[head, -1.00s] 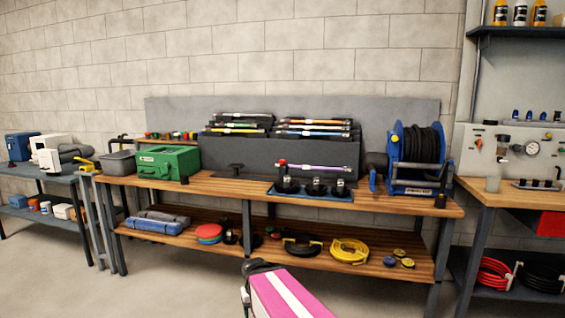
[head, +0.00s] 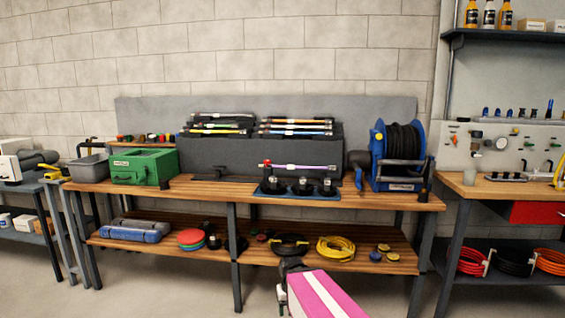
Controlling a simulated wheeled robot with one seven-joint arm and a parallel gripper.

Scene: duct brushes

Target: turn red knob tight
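A small red knob (head: 267,163) shows at the left end of a purple rod (head: 304,167) on the wooden workbench. The rod lies level above a blue tray (head: 262,194) that holds several black round pieces. The knob is too small to tell how tightly it sits. My arm shows at the bottom centre with a pink and white striped link. Its dark end (head: 288,268) is in front of the lower shelf, well below and apart from the knob. The fingers cannot be made out, and nothing is seen held.
A black rack (head: 215,152) with several rods stands behind the tray. A green box (head: 143,166) is to the left, and a blue hose reel (head: 397,155) to the right. A second bench with a red drawer (head: 537,212) stands further right. Floor in front is clear.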

